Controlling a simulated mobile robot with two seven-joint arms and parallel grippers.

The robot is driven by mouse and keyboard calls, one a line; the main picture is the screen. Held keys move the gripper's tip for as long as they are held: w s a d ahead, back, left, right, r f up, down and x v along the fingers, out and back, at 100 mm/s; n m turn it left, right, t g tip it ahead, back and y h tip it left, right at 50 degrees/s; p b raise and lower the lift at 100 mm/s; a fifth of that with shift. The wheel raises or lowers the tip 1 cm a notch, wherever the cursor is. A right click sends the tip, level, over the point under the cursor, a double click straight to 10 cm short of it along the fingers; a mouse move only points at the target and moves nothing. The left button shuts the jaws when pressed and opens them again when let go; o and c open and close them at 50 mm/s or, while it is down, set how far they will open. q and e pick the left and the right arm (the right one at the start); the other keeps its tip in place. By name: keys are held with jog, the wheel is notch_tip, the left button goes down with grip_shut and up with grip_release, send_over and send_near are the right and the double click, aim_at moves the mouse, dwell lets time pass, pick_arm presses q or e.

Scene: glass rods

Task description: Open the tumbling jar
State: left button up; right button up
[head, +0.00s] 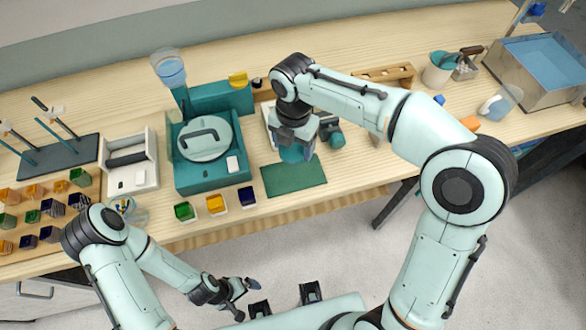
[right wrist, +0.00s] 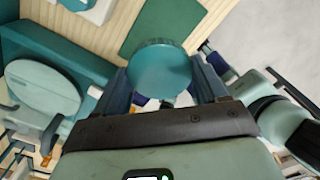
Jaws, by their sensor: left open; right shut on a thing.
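My right gripper (head: 296,148) is shut on a round teal piece (right wrist: 160,70), whose flat circular face shows between the two fingers in the right wrist view. It looks like the jar or its lid; I cannot tell which. In the head view, part of this teal piece (head: 291,154) shows under the wrist, beside the upper edge of the green mat (head: 295,178). The mat also shows in the right wrist view (right wrist: 165,22). My left gripper (head: 240,291) is open and empty, low in front of the bench and away from the jar.
A teal machine with a round grey lid (head: 206,139) stands left of the mat. A dark teal cylinder (head: 334,139) lies right of my right gripper. Small colored cubes (head: 216,204) line the front edge. A water bin (head: 540,68) stands far right. The mat is bare.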

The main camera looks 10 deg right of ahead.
send_over(293, 174)
notch_tip(293, 174, down, 6)
jog(key=shift+r+b, duration=0.25)
jog(key=shift+b, duration=0.05)
jog(key=shift+f+b, duration=0.35)
jog(key=shift+f, duration=2.8)
jog(key=shift+f, duration=0.15)
jog(key=o, duration=1.2)
jog(key=shift+c, duration=0.2)
notch_tip(293, 174, up, 12)
jog(key=shift+r+p, duration=0.2)
jog(key=shift+p, duration=0.65)
jog(key=shift+s, duration=0.1)
